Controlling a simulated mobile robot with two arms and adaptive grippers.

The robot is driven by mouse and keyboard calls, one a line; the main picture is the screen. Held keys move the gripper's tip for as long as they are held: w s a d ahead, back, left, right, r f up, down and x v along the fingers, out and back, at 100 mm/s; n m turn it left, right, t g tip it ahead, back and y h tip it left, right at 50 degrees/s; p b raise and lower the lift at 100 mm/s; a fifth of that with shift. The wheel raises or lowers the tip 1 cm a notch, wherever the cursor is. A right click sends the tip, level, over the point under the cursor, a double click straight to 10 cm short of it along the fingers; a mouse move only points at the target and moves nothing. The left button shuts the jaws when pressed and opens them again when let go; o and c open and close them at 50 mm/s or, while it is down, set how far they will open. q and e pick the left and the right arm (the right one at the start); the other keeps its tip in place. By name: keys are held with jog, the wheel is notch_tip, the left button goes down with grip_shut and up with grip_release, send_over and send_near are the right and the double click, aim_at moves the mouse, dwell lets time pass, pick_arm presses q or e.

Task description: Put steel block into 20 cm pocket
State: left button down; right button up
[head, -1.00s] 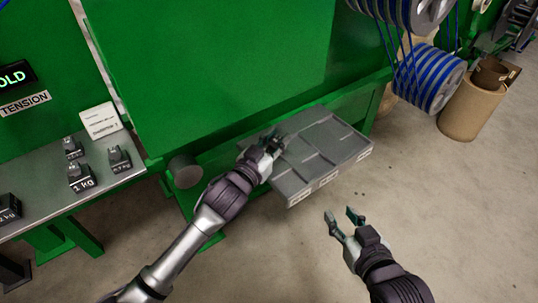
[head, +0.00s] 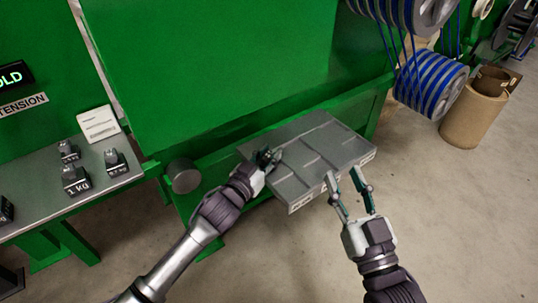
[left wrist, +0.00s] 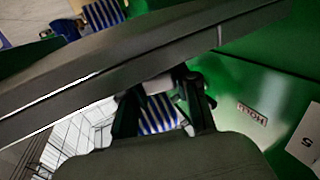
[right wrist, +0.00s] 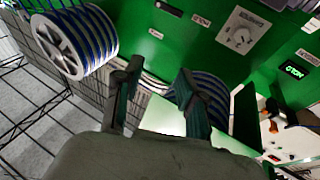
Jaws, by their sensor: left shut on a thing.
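The grey tray (head: 318,145) with several shallow pockets sits against the green machine; its front labels are too small to read. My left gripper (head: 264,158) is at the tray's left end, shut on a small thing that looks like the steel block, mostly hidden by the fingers. In the left wrist view the left fingers (left wrist: 163,100) have a light grey piece between them, and the dark tray side crosses close by. My right gripper (head: 348,176) is open and empty at the tray's front right edge; its spread fingers show in the right wrist view (right wrist: 157,88).
Several dark weights, one marked 1 kg (head: 76,180), stand on the steel table (head: 110,183) at left with a white card (head: 98,124). A round grey knob (head: 184,176) juts out left of the tray. Blue cable reels (head: 432,85) and a cardboard tube (head: 474,112) are at right.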

jog(key=shift+r, duration=0.1)
pick_arm(q)
jog(key=c, duration=0.9)
grip_release()
jog(key=shift+f, duration=0.1)
jog(key=shift+o, duration=0.2)
jog(key=shift+s+a, duration=0.15)
jog(key=shift+s, duration=0.1)
jog(key=s+a+n+g+y+p, duration=0.1)
jog(key=s+a+n+y, duration=0.1)
jog(key=s+a, duration=0.5)
jog(key=s+a+r+n+g+y+p, duration=0.1)
jog(key=s+a+y, duration=0.3)
jog(key=s+a, duration=0.4)
jog(key=s+p, duration=0.1)
jog(key=s, duration=0.5)
jog(key=shift+s+a+n+g+y, duration=0.25)
jog(key=shift+a+n+g+y, duration=0.05)
jog(key=shift+n+g, duration=0.1)
pick_arm(e)
notch_tip(320, 180, down, 12)
jog(key=s+d+g+h, duration=0.2)
jog(key=g, duration=0.5)
jog(key=shift+s+d+g, duration=0.15)
jog(key=shift+d+g, duration=0.05)
jog(key=shift+g, duration=0.2)
